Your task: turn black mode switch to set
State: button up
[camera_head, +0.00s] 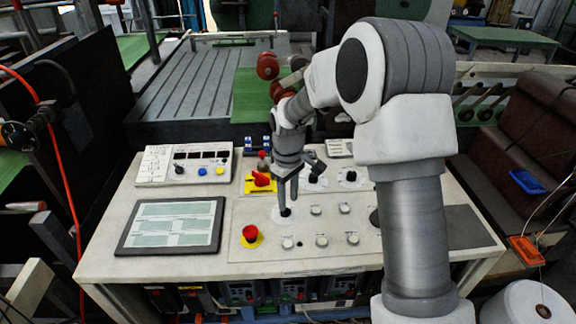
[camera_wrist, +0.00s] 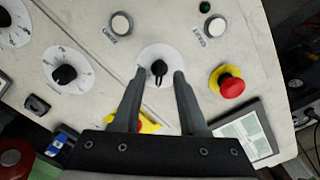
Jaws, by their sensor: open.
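A black switch knob (camera_wrist: 158,69) on a round white dial plate is seen between my fingertips in the wrist view. In the head view the same knob (camera_head: 286,212) sits on the sloped panel, just below my fingers. My gripper (camera_wrist: 159,76) is open, with one finger on each side of the knob and a visible gap to it. In the head view my gripper (camera_head: 287,196) points down at the knob. Whether the fingertips reach down around the knob or hover above it, I cannot tell. The dial's lettering is unreadable.
A red emergency button (camera_head: 250,233) and several white buttons (camera_head: 322,240) are near the knob. A red rotary switch (camera_head: 261,179) on a yellow plate and other black dial knobs (camera_wrist: 65,75) lie behind. A flat screen (camera_head: 172,225) occupies the left.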

aim_at(289, 210)
notch_tip(289, 210, up, 14)
jog(key=shift+r, duration=0.2)
jog(key=s+d+r+m+t, duration=0.1)
jog(key=s+d+r+m, duration=0.1)
jog(key=s+d+r, duration=0.3)
jog(key=s+d+r+m+t, duration=0.1)
jog(key=s+r+m+t, duration=0.15)
jog(key=s, duration=0.55)
jog(key=s+d+m+t, duration=0.1)
jog(key=s+d+m, duration=0.1)
jog(key=s, duration=0.5)
jog(key=s+d+f+m+t, duration=0.1)
jog(key=s+d+m, duration=0.1)
jog(key=s, duration=0.4)
jog(key=shift+s+m, duration=0.35)
jog(key=shift+o, duration=0.2)
